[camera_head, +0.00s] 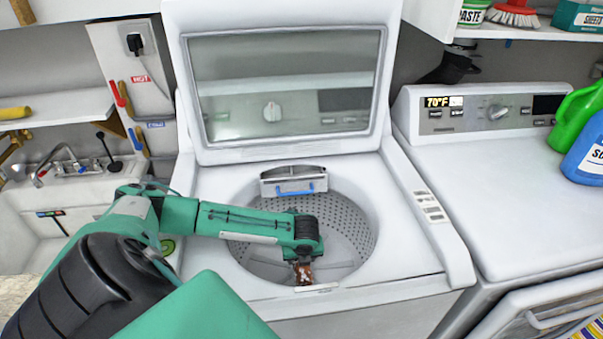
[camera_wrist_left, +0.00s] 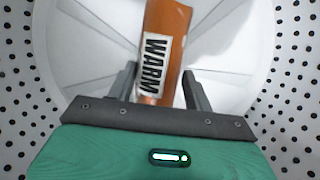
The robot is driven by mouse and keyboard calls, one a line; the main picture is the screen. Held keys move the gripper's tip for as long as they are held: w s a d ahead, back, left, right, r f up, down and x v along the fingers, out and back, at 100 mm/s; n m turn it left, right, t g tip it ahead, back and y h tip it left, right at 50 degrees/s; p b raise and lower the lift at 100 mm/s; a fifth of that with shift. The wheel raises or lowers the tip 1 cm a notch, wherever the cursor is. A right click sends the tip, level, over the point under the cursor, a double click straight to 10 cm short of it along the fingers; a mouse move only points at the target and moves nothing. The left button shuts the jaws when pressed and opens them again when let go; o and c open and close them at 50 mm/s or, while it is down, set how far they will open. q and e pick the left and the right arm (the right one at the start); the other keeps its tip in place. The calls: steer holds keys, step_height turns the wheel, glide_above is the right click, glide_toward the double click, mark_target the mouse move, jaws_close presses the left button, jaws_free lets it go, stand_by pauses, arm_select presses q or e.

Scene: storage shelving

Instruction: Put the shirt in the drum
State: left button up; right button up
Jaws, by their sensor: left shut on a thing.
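My left gripper (camera_head: 303,262) reaches down into the open drum (camera_head: 345,225) of the top-load washer. In the left wrist view, its two fingers (camera_wrist_left: 162,88) stand either side of an orange-brown piece (camera_wrist_left: 168,25) with a white label reading WARM. In the head view this piece (camera_head: 304,273) hangs below the gripper, near the drum's front rim. I cannot tell whether it is the shirt; no other garment is plainly visible. The perforated drum wall surrounds the gripper. My right gripper is not in view.
The washer lid (camera_head: 285,90) stands open behind the drum. A dryer (camera_head: 490,190) is on the right, with green and blue bottles (camera_head: 590,150) on top. A sink (camera_head: 75,185) is at the left. The drum's right side is clear.

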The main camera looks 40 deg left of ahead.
arm_select(q)
steer(key=shift+f, duration=0.15)
steer(key=o, duration=1)
steer(key=shift+o, duration=0.2)
steer(key=shift+r, duration=0.25)
steer(key=v, duration=1.2)
steer(key=shift+r, duration=0.35)
